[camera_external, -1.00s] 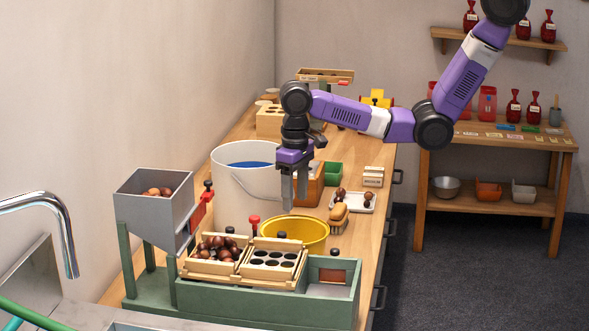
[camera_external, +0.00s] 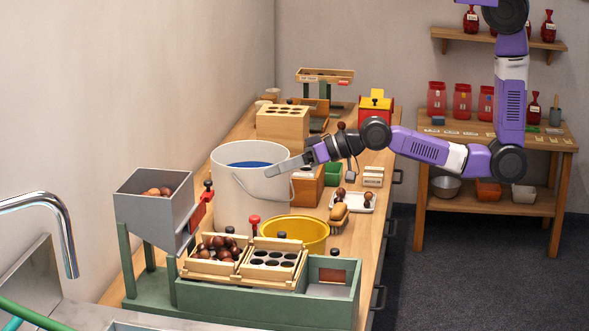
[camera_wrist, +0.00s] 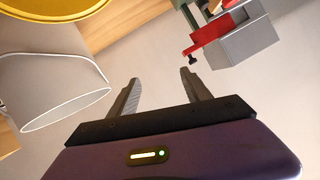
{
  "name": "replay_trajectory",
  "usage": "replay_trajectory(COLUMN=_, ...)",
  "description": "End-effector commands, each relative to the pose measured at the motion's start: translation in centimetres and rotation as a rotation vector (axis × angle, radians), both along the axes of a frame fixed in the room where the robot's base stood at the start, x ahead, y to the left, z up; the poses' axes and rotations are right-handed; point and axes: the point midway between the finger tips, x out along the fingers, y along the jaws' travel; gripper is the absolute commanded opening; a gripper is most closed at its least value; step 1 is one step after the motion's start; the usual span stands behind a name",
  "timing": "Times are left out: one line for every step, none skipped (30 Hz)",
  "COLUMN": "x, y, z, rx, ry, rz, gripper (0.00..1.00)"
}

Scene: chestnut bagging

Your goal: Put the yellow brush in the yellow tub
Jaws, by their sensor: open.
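The yellow tub (camera_external: 294,231) stands on the wooden counter behind the chestnut trays; its edge also shows at the top left of the wrist view (camera_wrist: 45,9). A brush (camera_external: 339,213) with a yellowish-tan body lies on the counter just right of the tub, apart from it. My gripper (camera_external: 272,172) is open and empty. It points left, in line with the upper part of the white bucket in the external view and well above the brush. In the wrist view the fingers (camera_wrist: 158,84) are spread with nothing between them. The brush is not visible in the wrist view.
The white bucket (camera_external: 238,198) with blue inside stands left of the gripper. The grey hopper (camera_external: 153,198) on its green frame is at the left front. A white plate (camera_external: 362,203) with chestnuts lies behind the brush. A wooden block (camera_external: 283,122) stands farther back.

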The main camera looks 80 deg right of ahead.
Motion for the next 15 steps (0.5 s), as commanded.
replay_trajectory(x=-2.0, y=-0.4, z=-0.4, rx=-0.002, ry=-0.037, rz=-0.014, gripper=0.57)
replay_trajectory(x=-3.0, y=-0.7, z=-0.2, rx=-0.004, ry=-0.063, rz=-0.024, gripper=0.57)
replay_trajectory(x=-4.3, y=-1.2, z=0.1, rx=-0.011, ry=-0.098, rz=-0.037, gripper=0.57)
replay_trajectory(x=-5.4, y=-1.5, z=0.3, rx=-0.018, ry=-0.122, rz=-0.048, gripper=0.57)
replay_trajectory(x=-6.5, y=-1.9, z=0.5, rx=-0.024, ry=-0.143, rz=-0.057, gripper=0.57)
replay_trajectory(x=-8.0, y=-2.4, z=0.8, rx=-0.035, ry=-0.173, rz=-0.069, gripper=0.57)
replay_trajectory(x=-9.1, y=-2.8, z=1.0, rx=-0.043, ry=-0.193, rz=-0.079, gripper=0.57)
replay_trajectory(x=-10.2, y=-3.1, z=1.2, rx=-0.052, ry=-0.211, rz=-0.087, gripper=0.57)
replay_trajectory(x=-11.7, y=-3.7, z=1.5, rx=-0.066, ry=-0.233, rz=-0.100, gripper=0.57)
replay_trajectory(x=-12.9, y=-4.1, z=1.8, rx=-0.076, ry=-0.250, rz=-0.108, gripper=0.57)
replay_trajectory(x=-14.0, y=-4.4, z=2.0, rx=-0.086, ry=-0.265, rz=-0.116, gripper=0.57)
replay_trajectory(x=-15.5, y=-4.9, z=2.4, rx=-0.102, ry=-0.283, rz=-0.125, gripper=0.57)
replay_trajectory(x=-16.7, y=-5.3, z=2.7, rx=-0.114, ry=-0.295, rz=-0.132, gripper=0.57)
replay_trajectory(x=-17.8, y=-5.6, z=2.9, rx=-0.126, ry=-0.306, rz=-0.137, gripper=0.57)
replay_trajectory(x=-19.3, y=-6.1, z=3.3, rx=-0.141, ry=-0.318, rz=-0.144, gripper=0.57)
